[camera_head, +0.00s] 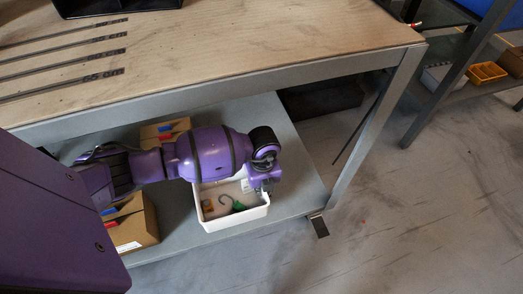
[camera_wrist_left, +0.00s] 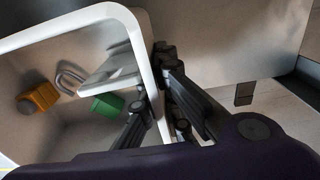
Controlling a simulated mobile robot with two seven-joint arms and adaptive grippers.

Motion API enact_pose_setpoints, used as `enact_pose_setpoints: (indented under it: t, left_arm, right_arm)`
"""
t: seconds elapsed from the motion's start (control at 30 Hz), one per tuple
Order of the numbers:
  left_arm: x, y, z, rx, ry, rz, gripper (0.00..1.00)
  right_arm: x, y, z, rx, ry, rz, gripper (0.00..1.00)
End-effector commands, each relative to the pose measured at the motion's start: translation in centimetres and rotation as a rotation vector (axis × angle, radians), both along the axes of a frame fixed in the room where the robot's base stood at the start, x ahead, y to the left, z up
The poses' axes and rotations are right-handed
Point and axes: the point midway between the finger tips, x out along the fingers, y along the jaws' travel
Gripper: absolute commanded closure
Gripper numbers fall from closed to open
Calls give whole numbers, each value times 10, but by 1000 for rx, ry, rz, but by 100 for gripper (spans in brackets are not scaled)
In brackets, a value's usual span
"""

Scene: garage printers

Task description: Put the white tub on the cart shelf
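The white tub (camera_head: 236,222) stands on a grey low shelf (camera_head: 292,150) under the wooden-topped table. In the left wrist view the tub (camera_wrist_left: 75,38) fills the left side; inside are an orange piece (camera_wrist_left: 40,97), a green piece (camera_wrist_left: 107,105) and a grey curved item (camera_wrist_left: 70,78). My left gripper (camera_head: 262,184) is at the tub's right end. In the wrist view its fingers (camera_wrist_left: 158,98) straddle the tub's wall, one inside and one outside, close against the rim; it looks shut on it. My arm hides the tub's far left part. My right gripper is out of view.
A cardboard box (camera_head: 133,228) stands left of the tub, and another (camera_head: 163,131) behind it. The table top (camera_head: 230,45) overhangs behind; its metal leg (camera_head: 372,130) rises at the right. Open floor (camera_head: 420,220) lies right and in front. A rack with yellow bins (camera_head: 487,72) stands far right.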

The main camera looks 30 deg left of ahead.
Motion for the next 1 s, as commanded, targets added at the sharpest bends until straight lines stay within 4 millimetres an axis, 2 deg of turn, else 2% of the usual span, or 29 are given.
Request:
enact_pose_setpoints:
  t: [0.03,0.33,0.53,0.93,1.0]
  left_arm:
    - [5,4,-9,0,-1,2,100]
    - [16,16,-25,1,-2,3,100]
    - [15,16,-54,-1,-1,0,100]
    - [16,16,-57,0,-4,0,100]
    - [16,15,-57,-1,-4,0,89]
  right_arm:
    - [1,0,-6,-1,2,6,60]
    - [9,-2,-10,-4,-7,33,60]
    - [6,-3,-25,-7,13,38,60]
    - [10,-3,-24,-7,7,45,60]
    - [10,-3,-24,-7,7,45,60]
